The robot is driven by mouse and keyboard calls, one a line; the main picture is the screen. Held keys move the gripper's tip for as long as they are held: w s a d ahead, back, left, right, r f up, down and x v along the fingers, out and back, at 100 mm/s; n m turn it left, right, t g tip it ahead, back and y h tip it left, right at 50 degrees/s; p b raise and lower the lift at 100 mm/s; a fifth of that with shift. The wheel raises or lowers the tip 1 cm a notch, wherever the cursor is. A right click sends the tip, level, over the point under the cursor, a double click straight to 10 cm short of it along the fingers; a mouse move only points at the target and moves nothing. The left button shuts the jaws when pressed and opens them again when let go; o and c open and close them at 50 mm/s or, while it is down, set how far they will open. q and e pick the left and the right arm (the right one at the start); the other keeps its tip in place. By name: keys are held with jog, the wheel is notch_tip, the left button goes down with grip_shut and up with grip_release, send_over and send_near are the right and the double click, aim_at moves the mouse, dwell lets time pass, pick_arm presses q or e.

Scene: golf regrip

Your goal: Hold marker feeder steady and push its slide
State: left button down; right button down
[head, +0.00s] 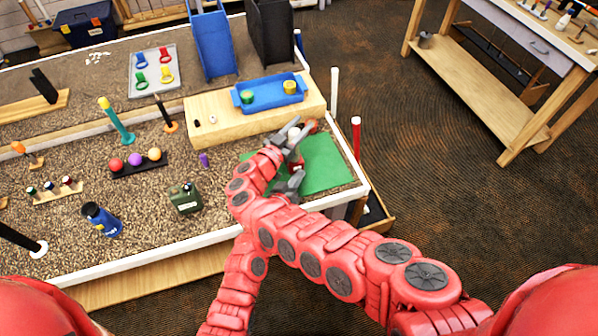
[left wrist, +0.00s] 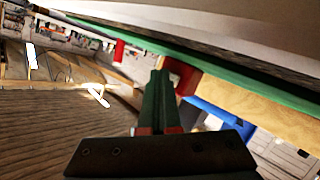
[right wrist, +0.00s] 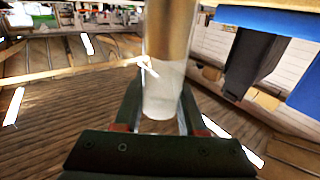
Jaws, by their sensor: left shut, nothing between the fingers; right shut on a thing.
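My right gripper (head: 294,136), the upper one in the head view, is shut on a pale, upright cylinder at the far end of the green mat (head: 325,162). In the right wrist view this cylinder (right wrist: 164,85), likely the marker feeder's tube, is tan above and whitish below, between the fingers. My left gripper (head: 291,186) is below it, shut and empty. In the left wrist view a red block (left wrist: 185,77), perhaps the feeder's slide, shows just beyond the left fingertips; I cannot tell whether they touch. My grippers hide most of the feeder.
A wooden block (head: 222,127) with a blue tray (head: 262,98) stands just behind the grippers.

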aim_at(306, 204)
dwell(0.5)
pick_arm(q)
jog(key=shift+s+d+r, duration=0.1)
jog(key=shift+s+d, duration=0.05)
jog(key=shift+s, duration=0.45)
jog(key=shift+s+d, duration=0.15)
jog(key=shift+s, duration=0.4)
jog(key=shift+s+d, duration=0.25)
jog(key=shift+s, duration=0.55)
jog(key=shift+s+d, duration=0.3)
jog(key=shift+s, duration=0.45)
jog(key=shift+s+d, duration=0.25)
jog(key=shift+s, duration=0.55)
dwell(0.3)
jog(key=s, duration=0.1)
jog(key=s+d, duration=0.1)
jog(key=s, duration=0.1)
jog(key=shift+f, duration=0.2)
jog(key=shift+s+r, duration=0.15)
jog(key=shift+s, duration=0.15)
jog(key=shift+w, duration=0.1)
